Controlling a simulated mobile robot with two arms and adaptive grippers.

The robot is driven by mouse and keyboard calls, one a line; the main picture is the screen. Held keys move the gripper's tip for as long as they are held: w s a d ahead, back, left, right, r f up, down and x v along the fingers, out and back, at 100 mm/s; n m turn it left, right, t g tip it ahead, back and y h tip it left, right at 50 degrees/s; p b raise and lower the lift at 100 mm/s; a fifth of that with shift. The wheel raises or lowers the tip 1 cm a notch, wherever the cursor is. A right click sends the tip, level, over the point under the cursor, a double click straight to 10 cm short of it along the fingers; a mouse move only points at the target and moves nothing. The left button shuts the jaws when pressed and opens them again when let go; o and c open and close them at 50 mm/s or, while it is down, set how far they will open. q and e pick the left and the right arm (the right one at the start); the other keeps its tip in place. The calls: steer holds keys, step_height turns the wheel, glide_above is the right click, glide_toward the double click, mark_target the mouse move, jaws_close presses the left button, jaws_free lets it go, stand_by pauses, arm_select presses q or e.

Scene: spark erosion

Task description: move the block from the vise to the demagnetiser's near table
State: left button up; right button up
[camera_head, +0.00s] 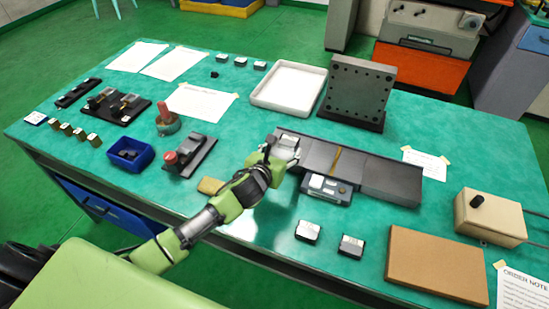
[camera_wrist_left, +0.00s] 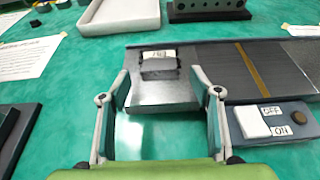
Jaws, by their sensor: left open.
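The demagnetiser (camera_head: 350,165) is a long dark grey bench unit with a brown stripe and a control box. Its lighter left end plate, the near table (camera_wrist_left: 160,97), bears a small metal block (camera_wrist_left: 158,63) with a pale label on top; the block also shows in the head view (camera_head: 287,142). My left gripper (camera_wrist_left: 160,78) is open and empty, its fingertips apart over the near table. The block lies between the lines of the fingers, just beyond the tips. A dark vise-like fixture with a red knob (camera_head: 196,156) stands left of my arm, with no labelled block clearly seen in it.
The OFF/ON control box (camera_wrist_left: 268,122) is close to the right finger. Two small blocks (camera_head: 308,231) (camera_head: 351,246) lie in front. A white tray (camera_head: 289,87) and an upright drilled plate (camera_head: 357,90) stand behind. A brown board (camera_head: 437,264) lies at the right.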

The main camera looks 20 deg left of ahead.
arm_select(q)
steer(key=v, duration=0.8)
steer(key=shift+s+r, duration=0.1)
